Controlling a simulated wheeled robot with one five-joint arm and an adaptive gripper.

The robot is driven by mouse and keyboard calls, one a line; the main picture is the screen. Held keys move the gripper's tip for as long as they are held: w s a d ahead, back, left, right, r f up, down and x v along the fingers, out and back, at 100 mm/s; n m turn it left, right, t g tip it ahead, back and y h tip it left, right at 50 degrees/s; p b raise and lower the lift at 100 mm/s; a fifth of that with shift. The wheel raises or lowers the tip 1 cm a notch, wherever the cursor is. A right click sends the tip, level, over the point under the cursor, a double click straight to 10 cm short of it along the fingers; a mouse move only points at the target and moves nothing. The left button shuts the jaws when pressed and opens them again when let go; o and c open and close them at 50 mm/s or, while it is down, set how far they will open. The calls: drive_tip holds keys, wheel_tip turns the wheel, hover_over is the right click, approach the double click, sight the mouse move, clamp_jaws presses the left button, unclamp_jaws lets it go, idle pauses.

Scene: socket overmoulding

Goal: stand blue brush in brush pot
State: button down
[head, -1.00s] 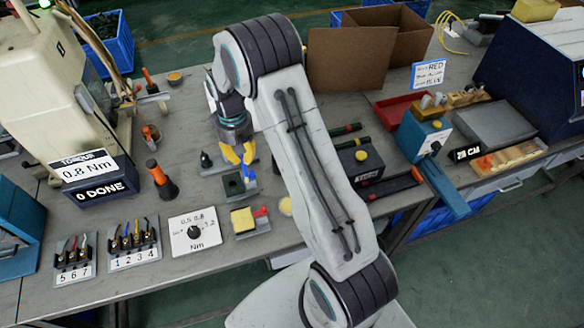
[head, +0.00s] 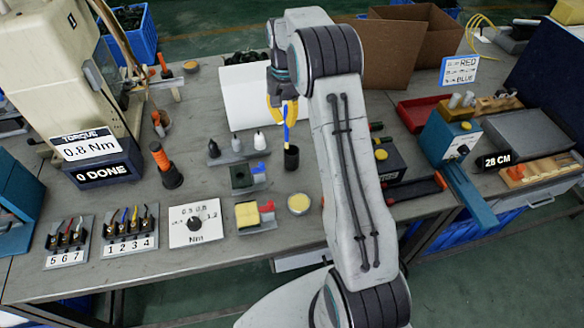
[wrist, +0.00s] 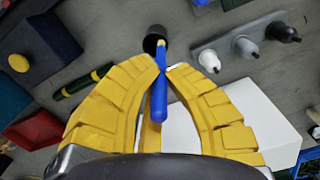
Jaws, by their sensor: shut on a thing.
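The blue brush (head: 290,112) is held upright in my gripper (head: 283,117), whose yellow fingers are shut on its handle. The black brush pot (head: 291,158) stands on the bench directly below the brush. The brush's lower end is at the pot's mouth in the head view; I cannot tell whether it is inside. In the wrist view, the blue handle (wrist: 158,98) runs between the fingertips (wrist: 165,70) toward the dark pot (wrist: 152,40), which is partly hidden by the brush.
Several small bottles (head: 237,143) stand in a row left of the pot. A white panel (head: 252,98) stands behind. A dark box with a yellow knob (head: 381,155) is to the right.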

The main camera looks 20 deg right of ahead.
wheel_tip(320, 180, down, 9)
drive_tip(key=d+p, duration=0.1)
drive_tip(key=p, duration=0.3)
drive_tip(key=shift+w+d+m+p, duration=0.15)
drive_tip(key=shift+d+m+p, duration=0.15)
drive_tip(key=shift+d+p, duration=0.1)
idle(0.5)
drive_tip(key=c, duration=1.4)
unclamp_jaws()
